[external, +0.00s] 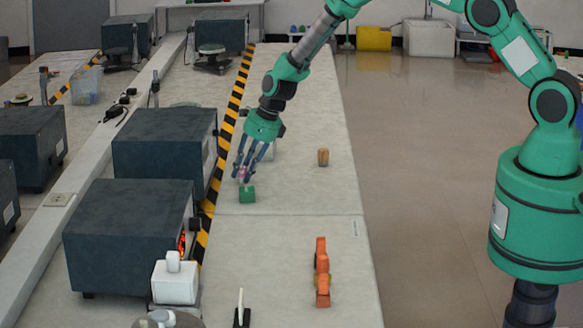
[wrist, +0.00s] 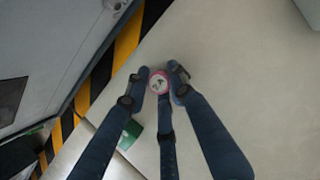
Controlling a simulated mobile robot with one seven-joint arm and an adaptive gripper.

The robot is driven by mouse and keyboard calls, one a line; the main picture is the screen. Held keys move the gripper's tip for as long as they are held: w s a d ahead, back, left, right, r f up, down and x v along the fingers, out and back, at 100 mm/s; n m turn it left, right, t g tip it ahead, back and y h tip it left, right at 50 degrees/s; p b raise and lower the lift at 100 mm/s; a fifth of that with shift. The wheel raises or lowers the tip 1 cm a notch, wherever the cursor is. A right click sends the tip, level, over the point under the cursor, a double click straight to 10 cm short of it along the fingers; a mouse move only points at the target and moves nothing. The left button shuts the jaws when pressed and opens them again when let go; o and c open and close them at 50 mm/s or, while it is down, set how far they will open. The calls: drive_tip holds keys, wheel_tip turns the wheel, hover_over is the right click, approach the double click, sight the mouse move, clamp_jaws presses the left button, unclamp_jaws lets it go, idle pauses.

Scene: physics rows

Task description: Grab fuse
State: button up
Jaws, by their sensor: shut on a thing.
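My gripper (external: 244,172), with blue-grey fingers, points down over the bench near the striped tape. It is shut on a small round thing with a pink rim and a whitish face, which looks like the fuse (wrist: 158,83). In the wrist view the fingertips (wrist: 158,77) close around it from several sides. In the external view only a pink bit of the fuse (external: 243,174) shows between the fingers. I cannot tell whether it touches the bench.
A green block (external: 247,195) lies close by the fingertips. A tan wooden cylinder (external: 323,157) and an orange toy-like object (external: 321,272) stand to the right on the bench (external: 285,235). Dark grey boxes (external: 165,150) line the left, beyond the yellow-black tape (external: 229,123).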

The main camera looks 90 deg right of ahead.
sight(243, 167)
drive_tip(key=shift+r, duration=0.1)
drive_tip(key=shift+r, duration=0.7)
wheel_tip(243, 167, up, 2)
drive_tip(key=shift+w+r+p, duration=0.1)
drive_tip(key=shift+r+p, duration=0.05)
drive_tip(key=shift+p, duration=0.3)
drive_tip(key=s+a, duration=0.2)
drive_tip(key=s, duration=0.3)
drive_tip(key=s+a, duration=0.2)
drive_tip(key=s, duration=0.2)
drive_tip(key=s+a+r+b, duration=0.1)
drive_tip(key=s+a, duration=0.1)
drive_tip(key=s, duration=0.3)
drive_tip(key=shift+s+a+r, duration=0.1)
drive_tip(key=shift+s+a, duration=0.2)
drive_tip(key=shift+a, duration=0.1)
